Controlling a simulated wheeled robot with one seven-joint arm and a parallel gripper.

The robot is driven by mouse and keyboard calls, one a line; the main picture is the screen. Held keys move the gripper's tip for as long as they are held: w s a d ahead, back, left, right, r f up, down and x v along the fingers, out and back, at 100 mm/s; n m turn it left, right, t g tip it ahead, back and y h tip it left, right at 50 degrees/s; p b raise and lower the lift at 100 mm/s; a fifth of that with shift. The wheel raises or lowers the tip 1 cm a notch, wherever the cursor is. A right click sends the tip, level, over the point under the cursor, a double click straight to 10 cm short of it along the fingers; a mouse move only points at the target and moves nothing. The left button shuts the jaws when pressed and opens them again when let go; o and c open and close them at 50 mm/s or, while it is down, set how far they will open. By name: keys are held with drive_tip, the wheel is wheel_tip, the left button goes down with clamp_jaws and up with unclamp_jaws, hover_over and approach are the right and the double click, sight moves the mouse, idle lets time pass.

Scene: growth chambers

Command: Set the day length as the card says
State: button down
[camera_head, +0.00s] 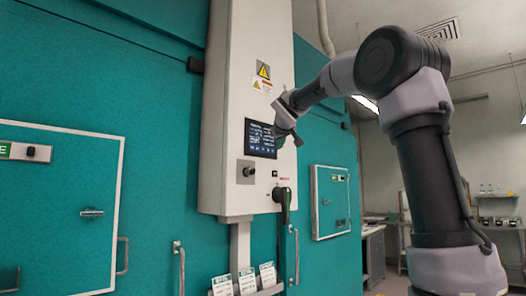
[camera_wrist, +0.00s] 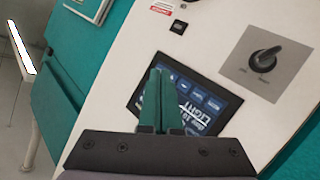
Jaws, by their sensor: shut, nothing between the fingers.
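A dark touch screen (camera_head: 260,138) with white text and a row of blue buttons is set in the white control cabinet (camera_head: 240,60). In the wrist view the screen (camera_wrist: 205,100) is tilted; the word "LIGHT" shows, and the rest is too small to read surely. My gripper (camera_wrist: 158,72) is shut and empty, its green fingers in front of the screen and hiding part of it. I cannot tell whether they touch it. In the head view my gripper (camera_head: 288,125) is at the screen's right edge. Several cards (camera_head: 247,281) stand in a holder below the cabinet; their text is unreadable.
A rotary knob (camera_head: 246,171) sits below the screen; it also shows in the wrist view (camera_wrist: 265,57). A dark lever handle (camera_head: 284,200) is at the cabinet's lower right. Chamber doors (camera_head: 70,200) flank the cabinet. A bench (camera_head: 374,250) stands at the back right.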

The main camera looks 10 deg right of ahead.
sight(263, 149)
drive_tip(key=shift+s+d, duration=0.45)
drive_tip(key=shift+s, duration=0.2)
drive_tip(key=shift+s+d, duration=0.4)
drive_tip(key=shift+s, duration=0.2)
drive_tip(key=shift+w+a, duration=0.9)
drive_tip(key=shift+w, duration=0.3)
drive_tip(key=shift+w+a, duration=0.85)
drive_tip(key=shift+w, duration=0.3)
drive_tip(key=shift+w+a, duration=0.9)
drive_tip(key=shift+w, duration=0.3)
drive_tip(key=shift+w+a, duration=0.2)
drive_tip(key=shift+w, duration=0.15)
